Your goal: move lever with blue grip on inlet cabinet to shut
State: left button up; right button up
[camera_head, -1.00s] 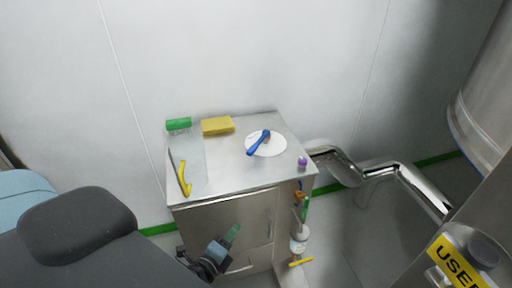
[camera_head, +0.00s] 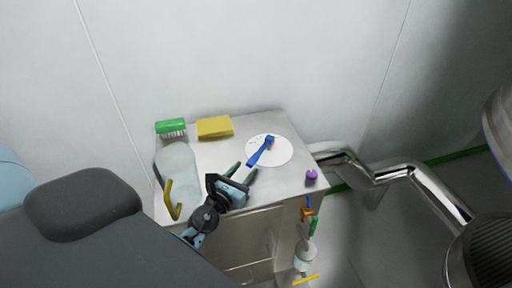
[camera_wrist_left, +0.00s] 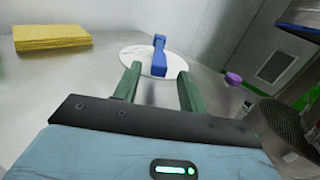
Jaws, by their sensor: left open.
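The lever with the blue grip (camera_head: 262,151) sits on a round white plate (camera_head: 281,155) on top of the steel inlet cabinet (camera_head: 222,154). In the head view its grip slants from upper right to lower left. My left gripper (camera_head: 243,171) is open just short of the grip's lower-left end. In the left wrist view the blue grip (camera_wrist_left: 159,58) shows ahead, between the two green fingers (camera_wrist_left: 157,84) in the picture. The fingers look apart from it. My right gripper is not in view.
Shiny pipes (camera_head: 384,172) run at the right.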

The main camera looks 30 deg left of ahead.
aim_at(257, 154)
pick_arm(q)
jog(key=shift+w+a, duration=0.1)
jog(key=shift+r, duration=0.1)
jog(key=shift+w+a+b, duration=0.15)
jog(key=shift+w, duration=1.75)
jog(key=shift+w+a+b, duration=0.1)
jog(key=shift+w+b, duration=0.05)
jog(key=shift+w, duration=1.75)
grip_shut()
